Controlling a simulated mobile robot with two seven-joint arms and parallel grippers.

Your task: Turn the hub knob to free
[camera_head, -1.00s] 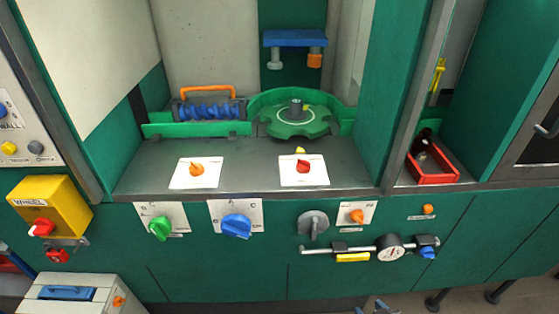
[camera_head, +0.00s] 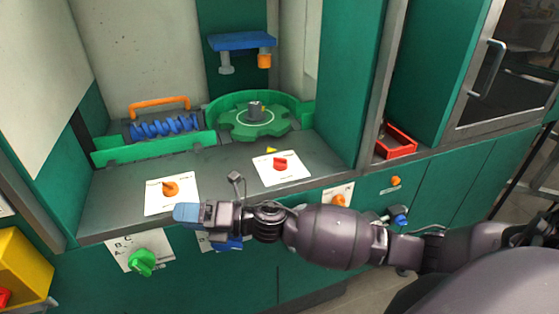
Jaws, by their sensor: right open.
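No knob label reading hub or free is legible, so I cannot tell by lettering which is the hub knob. A red knob (camera_head: 280,164) sits on a white plate on the ledge, in front of the green star wheel (camera_head: 253,121) with its grey hub (camera_head: 255,109). An orange knob (camera_head: 170,188) sits on another white plate to the left. My right gripper (camera_head: 186,214) reaches in from the right, pointing left, open, in front of the ledge edge below the orange knob. It appears apart from both knobs. My left gripper is out of view.
On the front panel are a green knob (camera_head: 142,262), a blue knob (camera_head: 229,244) partly hidden by my gripper, and another orange knob (camera_head: 339,200) partly behind my arm. A blue screw (camera_head: 165,126) lies behind a green rail. A red tray (camera_head: 396,141) stands right.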

